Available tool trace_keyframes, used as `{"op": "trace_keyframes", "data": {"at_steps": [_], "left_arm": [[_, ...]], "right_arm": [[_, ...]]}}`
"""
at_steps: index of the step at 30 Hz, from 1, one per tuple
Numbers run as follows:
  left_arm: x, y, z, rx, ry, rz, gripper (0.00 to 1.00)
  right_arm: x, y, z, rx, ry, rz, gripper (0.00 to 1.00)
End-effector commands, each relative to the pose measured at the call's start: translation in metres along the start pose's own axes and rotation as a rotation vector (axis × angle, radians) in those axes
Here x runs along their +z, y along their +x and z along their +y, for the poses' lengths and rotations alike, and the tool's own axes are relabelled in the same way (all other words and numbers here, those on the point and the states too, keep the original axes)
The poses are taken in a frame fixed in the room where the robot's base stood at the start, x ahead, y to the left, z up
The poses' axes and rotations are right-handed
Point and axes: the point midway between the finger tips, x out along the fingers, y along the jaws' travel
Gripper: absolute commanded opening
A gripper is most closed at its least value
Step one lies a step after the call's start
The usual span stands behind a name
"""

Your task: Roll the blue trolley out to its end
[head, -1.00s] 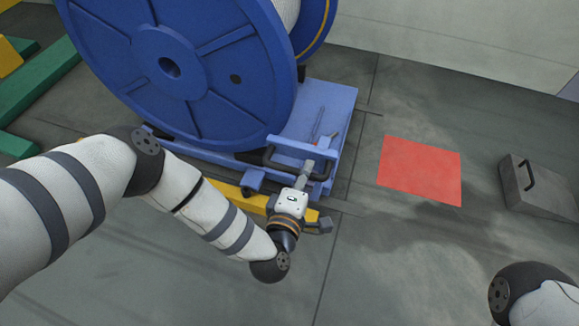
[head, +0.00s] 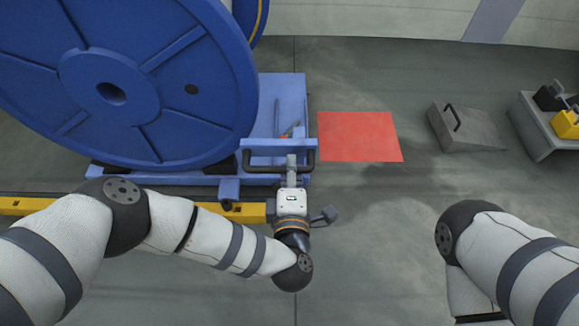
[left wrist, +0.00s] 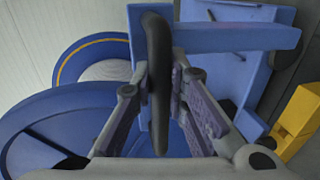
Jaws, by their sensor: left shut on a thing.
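The blue trolley (head: 290,100) stands on the floor in the head view and carries a large blue reel (head: 140,85). A black handle (head: 262,168) is fixed along its near side. My left gripper (head: 291,165) is shut on this handle. In the left wrist view the handle (left wrist: 157,70) stands between the two fingers of my left gripper (left wrist: 160,95). A yellow rail (head: 245,212) runs along the floor at the trolley's near side. My right arm shows at the lower right of the head view, but its gripper is out of view.
A red floor patch (head: 360,136) lies just right of the trolley. A grey wedge (head: 465,128) with a black handle stands farther right. A grey bench (head: 540,128) with black and yellow objects is at the right edge. Floor between patch and wedge is clear.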

Motion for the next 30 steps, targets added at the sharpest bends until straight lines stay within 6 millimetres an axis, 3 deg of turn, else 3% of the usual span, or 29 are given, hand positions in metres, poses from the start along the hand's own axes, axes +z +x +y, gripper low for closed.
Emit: {"op": "trace_keyframes", "data": {"at_steps": [3,4,6,17,27,30], "left_arm": [[-0.003,0.001,-0.001,-0.001,0.002,0.008,0.0],[-0.003,0.001,-0.001,-0.001,0.002,0.008,0.18],[-0.002,0.001,-0.001,-0.001,0.001,0.006,0.34],[0.001,-0.006,-0.001,-0.002,0.0,-0.002,0.34],[0.0,-0.092,-0.001,-0.005,-0.001,-0.001,0.34],[0.0,-0.109,-0.001,-0.003,0.0,0.0,0.34]], "right_arm": [[0.0,0.0,0.0,0.0,0.0,0.0,0.39],[0.0,0.0,0.0,0.0,0.0,0.0,0.39],[0.0,0.0,0.0,0.0,0.0,0.0,0.39],[0.0,0.0,0.0,0.0,0.001,0.0,0.39],[0.0,0.0,0.0,0.0,0.0,0.0,0.39],[0.0,0.0,0.0,0.0,0.0,0.0,0.39]]}}
